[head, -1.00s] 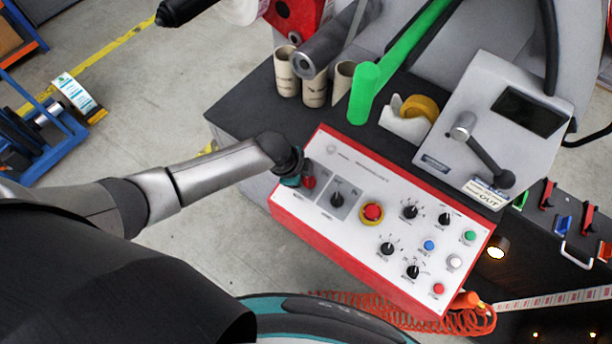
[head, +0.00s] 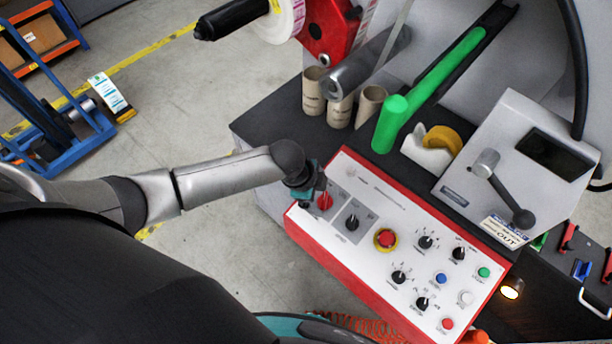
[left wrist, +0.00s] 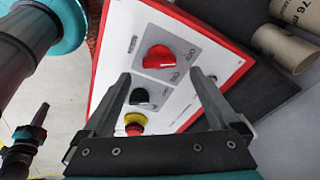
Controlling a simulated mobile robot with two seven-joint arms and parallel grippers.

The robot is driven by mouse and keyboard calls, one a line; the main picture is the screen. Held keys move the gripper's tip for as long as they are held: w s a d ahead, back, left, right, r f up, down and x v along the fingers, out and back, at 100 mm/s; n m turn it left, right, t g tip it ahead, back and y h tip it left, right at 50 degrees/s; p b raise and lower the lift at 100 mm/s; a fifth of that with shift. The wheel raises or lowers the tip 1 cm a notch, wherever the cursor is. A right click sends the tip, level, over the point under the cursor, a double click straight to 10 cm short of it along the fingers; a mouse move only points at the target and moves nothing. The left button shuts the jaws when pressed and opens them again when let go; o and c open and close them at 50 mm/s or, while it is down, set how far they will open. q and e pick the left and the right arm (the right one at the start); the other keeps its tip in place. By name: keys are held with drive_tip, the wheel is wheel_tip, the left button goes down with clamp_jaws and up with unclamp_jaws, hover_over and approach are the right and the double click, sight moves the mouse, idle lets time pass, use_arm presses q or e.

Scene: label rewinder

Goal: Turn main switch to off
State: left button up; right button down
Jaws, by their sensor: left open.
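The main switch, a red rotary knob (head: 325,201), sits on a grey plate at the left end of the white control panel (head: 370,190). It shows larger in the left wrist view (left wrist: 159,58), with small lettering beside it. I cannot surely read which position it points to. My left gripper (head: 316,190) is at the knob's far left side in the head view, partly over the panel's edge. In the left wrist view its two fingers (left wrist: 160,76) are open and empty, spread to either side of the knob's near side, with no clear contact. My right gripper does not show.
A black knob (head: 352,222) and a red emergency button on a yellow ring (head: 386,239) sit close to the switch. More knobs and buttons lie to the right. Cardboard cores (head: 314,92) and a green roller (head: 392,125) stand behind the panel.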

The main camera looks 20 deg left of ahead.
use_arm(q)
drive_tip(key=p+v, duration=0.1)
drive_tip(key=v, duration=1)
drive_tip(key=shift+s, duration=0.1)
